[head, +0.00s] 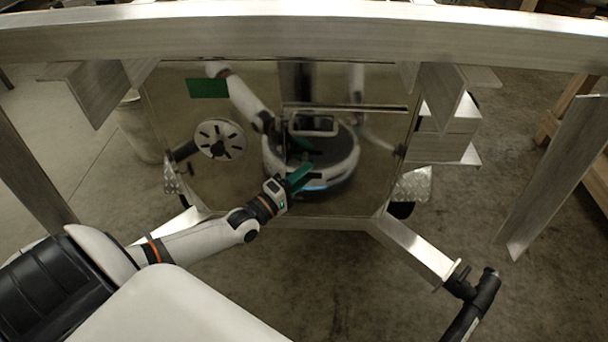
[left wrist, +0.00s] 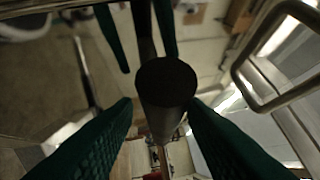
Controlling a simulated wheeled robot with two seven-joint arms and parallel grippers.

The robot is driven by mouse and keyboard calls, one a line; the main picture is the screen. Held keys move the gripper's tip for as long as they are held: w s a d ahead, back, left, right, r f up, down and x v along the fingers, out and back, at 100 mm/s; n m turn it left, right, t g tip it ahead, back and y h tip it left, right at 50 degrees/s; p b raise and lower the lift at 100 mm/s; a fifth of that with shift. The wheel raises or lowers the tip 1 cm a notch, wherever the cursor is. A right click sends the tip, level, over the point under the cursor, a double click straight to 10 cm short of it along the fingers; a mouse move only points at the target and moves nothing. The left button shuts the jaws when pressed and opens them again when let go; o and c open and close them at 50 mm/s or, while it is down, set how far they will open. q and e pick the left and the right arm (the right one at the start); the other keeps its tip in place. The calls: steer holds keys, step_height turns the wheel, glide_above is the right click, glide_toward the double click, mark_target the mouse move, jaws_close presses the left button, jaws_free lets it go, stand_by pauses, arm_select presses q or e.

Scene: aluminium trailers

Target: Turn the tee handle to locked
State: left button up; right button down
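The tee handle (left wrist: 165,95) shows in the left wrist view as a dark round bar with its end face toward the camera. My left gripper (head: 302,176) is in front of the mirror-like panel (head: 250,185) in the head view. Its green fingers (left wrist: 160,103) are open, one on each side of the bar; I cannot tell whether either touches it. In the head view the tee handle is hard to make out near the fingertips. Whether the handle is turned to locked cannot be read. My right gripper is not in view.
A metal grab handle (head: 313,117) is just above the gripper and also shows in the left wrist view (left wrist: 250,75). An aluminium beam (head: 300,35) crosses the top. The panel reflects my body and arm. A metal bar (head: 415,250) extends toward the lower right.

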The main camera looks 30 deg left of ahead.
arm_select(q)
steer(key=shift+w+d, duration=0.1)
steer(key=shift+w, duration=0.15)
jaws_close()
steer(key=shift+r+p, duration=0.2)
steer(key=shift+p, duration=0.3)
steer(key=m+g+y+p, duration=0.2)
steer(key=m+g+p, duration=0.2)
steer(key=p, duration=0.7)
steer(key=m+g+y+p, duration=0.3)
steer(key=g+p, duration=0.1)
steer(key=p, duration=0.7)
steer(key=shift+r+m+g, duration=0.15)
steer(key=shift+m+g, duration=0.15)
steer(key=shift+m, duration=0.1)
steer(key=shift+f+m+g+y+p, duration=0.2)
steer(key=shift+m+g+y+p, duration=0.25)
steer(key=shift+y+p, duration=0.4)
steer(key=shift+s+m+g+y, duration=0.1)
steer(key=shift+m+g+y, duration=0.35)
steer(key=shift+g+y, duration=0.1)
